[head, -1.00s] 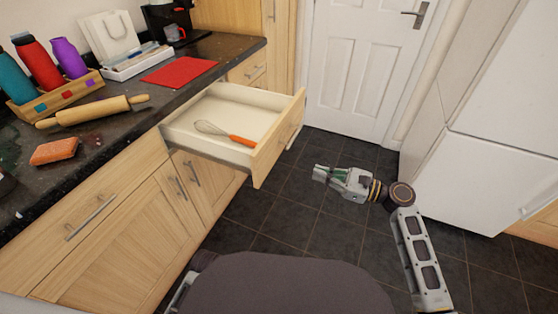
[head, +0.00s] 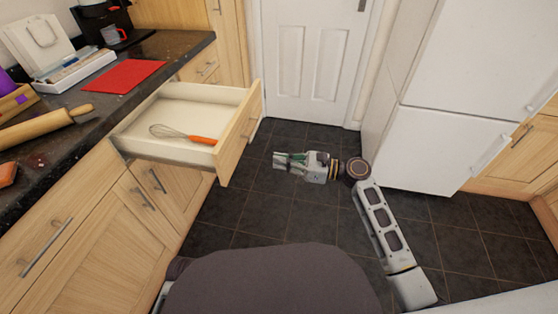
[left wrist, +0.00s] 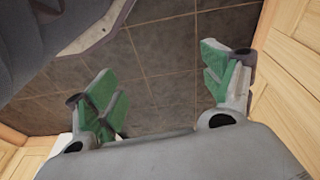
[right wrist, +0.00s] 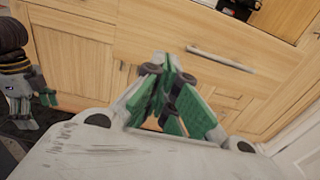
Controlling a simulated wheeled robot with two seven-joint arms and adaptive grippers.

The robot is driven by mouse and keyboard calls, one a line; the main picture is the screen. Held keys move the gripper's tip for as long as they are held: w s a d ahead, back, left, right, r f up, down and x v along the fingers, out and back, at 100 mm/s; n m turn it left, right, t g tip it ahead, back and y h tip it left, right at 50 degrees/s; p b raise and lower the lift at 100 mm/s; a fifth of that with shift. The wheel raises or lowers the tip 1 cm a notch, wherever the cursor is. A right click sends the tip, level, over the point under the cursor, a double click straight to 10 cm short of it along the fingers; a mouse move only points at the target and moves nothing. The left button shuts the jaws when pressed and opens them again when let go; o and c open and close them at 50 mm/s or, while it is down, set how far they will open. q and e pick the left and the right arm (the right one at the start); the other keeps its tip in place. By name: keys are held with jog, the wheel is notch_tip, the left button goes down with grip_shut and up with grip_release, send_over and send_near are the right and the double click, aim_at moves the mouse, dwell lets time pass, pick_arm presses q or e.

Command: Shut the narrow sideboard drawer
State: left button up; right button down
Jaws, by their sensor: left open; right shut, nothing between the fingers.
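The narrow sideboard drawer (head: 238,138) is pulled well out of the sideboard in the head view, its pale inside showing. A whisk (head: 200,139) with an orange handle lies in it. My right gripper (head: 277,160) is shut and empty, to the right of the drawer front and apart from it, pointing left towards it. In the right wrist view, the shut fingers (right wrist: 170,68) face the wooden drawer front (right wrist: 180,35) and its bar handle (right wrist: 220,60). My left gripper (left wrist: 158,68) is open and empty above the floor tiles in the left wrist view.
The dark granite worktop (head: 75,112) holds a red mat (head: 125,76), a rolling pin (head: 40,128) and a coffee machine (head: 100,25). A white door (head: 310,60) and white fridge (head: 440,140) stand beyond. The tiled floor (head: 300,215) is clear.

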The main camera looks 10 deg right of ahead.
jog(key=b, duration=0.2)
send_near(234, 153)
jog(key=x, duration=0.5)
jog(key=shift+w+a+f, duration=0.1)
jog(key=shift+a+f, duration=0.1)
jog(key=shift+w+a, duration=0.2)
jog(key=shift+a, duration=0.4)
pick_arm(q)
jog(key=r, duration=0.3)
jog(key=shift+d+r+t, duration=0.25)
jog(key=shift+d+t, duration=0.05)
jog(key=shift+d, duration=0.1)
pick_arm(e)
jog(key=shift+a, duration=0.2)
pick_arm(q)
jog(key=shift+w+r, duration=0.1)
jog(key=shift+w, duration=0.1)
pick_arm(e)
jog(key=shift+w+a, duration=0.1)
